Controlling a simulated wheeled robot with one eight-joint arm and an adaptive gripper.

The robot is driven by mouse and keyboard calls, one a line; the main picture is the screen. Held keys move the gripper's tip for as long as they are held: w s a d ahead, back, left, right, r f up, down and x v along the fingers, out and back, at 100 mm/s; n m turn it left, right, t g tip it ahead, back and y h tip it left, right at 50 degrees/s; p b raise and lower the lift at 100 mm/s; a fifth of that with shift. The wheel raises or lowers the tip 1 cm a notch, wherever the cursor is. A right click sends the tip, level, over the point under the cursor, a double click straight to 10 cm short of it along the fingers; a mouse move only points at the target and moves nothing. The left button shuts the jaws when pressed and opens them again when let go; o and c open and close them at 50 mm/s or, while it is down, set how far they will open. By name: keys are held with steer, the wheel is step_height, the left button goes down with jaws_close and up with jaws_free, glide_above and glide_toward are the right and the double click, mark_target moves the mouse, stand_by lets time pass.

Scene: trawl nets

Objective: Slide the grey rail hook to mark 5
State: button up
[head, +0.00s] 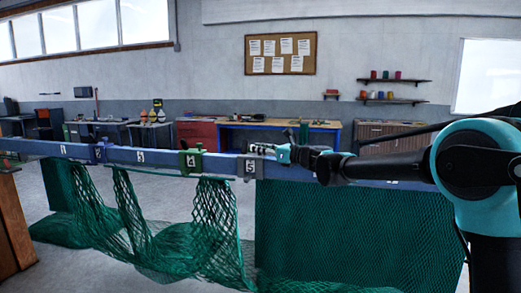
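The blue rail (330,180) runs across the view with white number marks on its front. A grey hook (242,170) sits on the rail around the plate marked 5 (250,167), which shows within its outline. Small grey parts rise at the hook's top, by the fingertips. My gripper (268,150) reaches in from the right, just above the rail and at the hook's top right. Its fingers are small and overlap the hook's top, so I cannot tell whether they are shut on it or touching it.
A green hook (190,170) sits at mark 4 and a dark blue hook (97,153) farther left. Green net (350,235) hangs from the rail, gathered in folds at left. A wooden post (14,225) stands at lower left. Workbenches (275,126) line the back wall.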

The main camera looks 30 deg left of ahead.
steer(key=o, duration=0.4)
steer(key=shift+s+a, duration=0.1)
steer(key=s+d, duration=0.2)
steer(key=d, duration=1)
